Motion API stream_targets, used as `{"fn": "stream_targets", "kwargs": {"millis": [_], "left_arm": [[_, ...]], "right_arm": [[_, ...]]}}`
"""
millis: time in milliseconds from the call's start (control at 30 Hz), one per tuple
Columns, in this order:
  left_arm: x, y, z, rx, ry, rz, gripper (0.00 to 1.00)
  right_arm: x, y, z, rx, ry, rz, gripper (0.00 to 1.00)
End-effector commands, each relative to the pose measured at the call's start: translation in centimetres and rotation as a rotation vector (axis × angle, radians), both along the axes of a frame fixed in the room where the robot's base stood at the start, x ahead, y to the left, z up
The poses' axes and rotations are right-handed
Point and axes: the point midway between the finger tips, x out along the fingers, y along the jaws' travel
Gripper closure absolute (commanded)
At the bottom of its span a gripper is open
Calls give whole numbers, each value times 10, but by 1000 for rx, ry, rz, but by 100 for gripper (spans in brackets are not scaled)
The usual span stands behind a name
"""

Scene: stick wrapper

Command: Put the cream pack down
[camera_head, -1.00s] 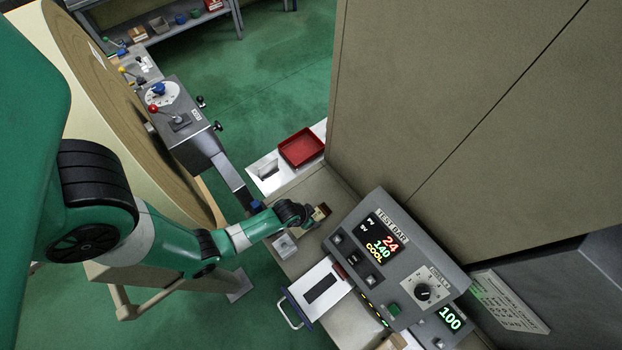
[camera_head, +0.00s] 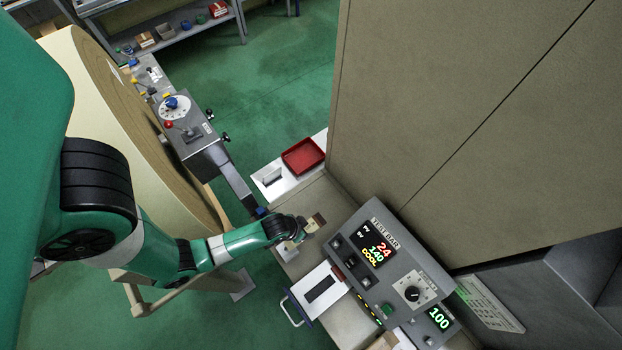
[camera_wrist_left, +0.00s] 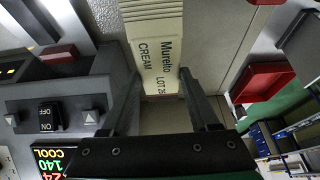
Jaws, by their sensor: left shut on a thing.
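The cream pack (camera_wrist_left: 157,45) is a pale block marked "Muretto CREAM" in the left wrist view. In the head view it shows as a small brown and pale block (camera_head: 319,219). My left gripper (camera_wrist_left: 158,85) is shut on it, one finger on each side. In the head view this gripper (camera_head: 310,224) is over the bench top, left of the grey control panel. I cannot tell whether the pack touches the bench. My right gripper is not in view.
The grey control panel (camera_head: 348,222) stands close to the right of the gripper. A red tray (camera_head: 303,156) lies on a white surface behind. A white drawer with a dark slot (camera_head: 320,290) is in front. A tall beige cabinet (camera_head: 450,110) blocks the back right.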

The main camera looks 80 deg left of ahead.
Motion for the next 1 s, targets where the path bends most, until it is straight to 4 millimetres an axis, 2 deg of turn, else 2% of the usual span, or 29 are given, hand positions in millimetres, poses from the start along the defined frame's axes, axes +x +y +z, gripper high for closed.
{"fn": "stream_targets", "kwargs": {"millis": [33, 100, 300, 500, 1000], "left_arm": [[-13, -15, 14, 0, 4, -12, 99], [-28, -31, 22, 1, 5, -15, 99], [-50, -56, 36, 2, 2, -11, 99], [-58, -65, 38, 1, 1, -4, 99], [-59, -65, 37, 0, 0, 1, 99]], "right_arm": [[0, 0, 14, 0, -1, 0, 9], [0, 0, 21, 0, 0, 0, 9], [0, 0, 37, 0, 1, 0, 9], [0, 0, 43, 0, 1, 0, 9], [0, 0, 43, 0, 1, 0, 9]]}}
